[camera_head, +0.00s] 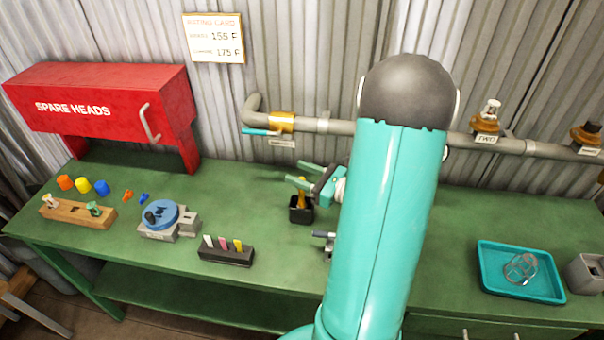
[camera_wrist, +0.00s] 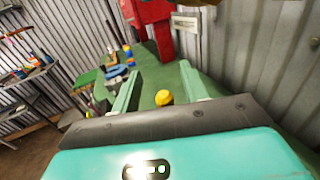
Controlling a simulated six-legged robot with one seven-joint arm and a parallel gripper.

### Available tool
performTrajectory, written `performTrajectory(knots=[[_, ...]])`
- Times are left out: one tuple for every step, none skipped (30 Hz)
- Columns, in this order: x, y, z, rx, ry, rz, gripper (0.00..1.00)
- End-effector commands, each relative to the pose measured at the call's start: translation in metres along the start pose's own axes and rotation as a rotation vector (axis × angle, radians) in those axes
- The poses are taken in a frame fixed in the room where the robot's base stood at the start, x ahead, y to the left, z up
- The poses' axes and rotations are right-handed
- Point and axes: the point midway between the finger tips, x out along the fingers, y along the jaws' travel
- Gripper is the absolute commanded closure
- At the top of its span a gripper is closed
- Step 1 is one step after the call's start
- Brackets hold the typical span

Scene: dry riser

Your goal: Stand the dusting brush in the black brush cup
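The black brush cup (camera_head: 300,212) stands on the green bench, left of my arm. The dusting brush's yellow handle (camera_head: 302,196) rises out of the cup, close to upright; its lower part is hidden inside. My gripper (camera_head: 296,173) is just above the cup, its two green fingers pointing left and spread apart. In the wrist view the rounded yellow handle end (camera_wrist: 164,97) shows between the spread fingers of my gripper (camera_wrist: 160,88), with gaps on both sides. Nothing is held.
A black block (camera_head: 226,254) with several coloured sticks and a blue round fixture (camera_head: 167,217) are left of the cup. A red spare heads cabinet (camera_head: 110,105) stands at back left. A pipe (camera_head: 345,127) runs along the wall behind. A teal tray (camera_head: 495,285) is at right.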

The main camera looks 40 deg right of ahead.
Motion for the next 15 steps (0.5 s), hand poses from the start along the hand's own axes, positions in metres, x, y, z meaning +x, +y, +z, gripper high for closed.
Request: performTrajectory(knots=[[0.0, 0.0, 0.0, 0.0, 0.0, 0.0, 0.56], [0.0, 0.0, 0.0, 0.0, 0.0, 0.0, 0.56], [0.0, 0.0, 0.0, 0.0, 0.0, 0.0, 0.56], [-0.001, 0.0, 0.0, 0.0, 0.0, 0.0, 0.56], [-0.002, 0.0, 0.0, 0.0, 0.0, -0.001, 0.56], [-0.004, 0.0, 0.0, 0.0, 0.0, -0.001, 0.56], [-0.007, -0.001, 0.0, 0.0, 0.0, -0.002, 0.56], [-0.01, -0.001, 0.0, 0.0, 0.0, -0.003, 0.56], [-0.015, -0.001, 0.0, 0.0, 0.0, -0.003, 0.56], [-0.02, -0.001, 0.0, 0.0, 0.001, -0.003, 0.56], [-0.025, -0.001, 0.0, 0.0, 0.001, -0.004, 0.56], [-0.034, -0.001, 0.0, 0.0, 0.0, -0.005, 0.56], [-0.04, -0.001, 0.0, 0.0, 0.001, -0.005, 0.56], [-0.046, -0.001, 0.0, 0.0, 0.001, -0.005, 0.56], [-0.056, -0.001, 0.0, 0.0, 0.0, -0.006, 0.56]])
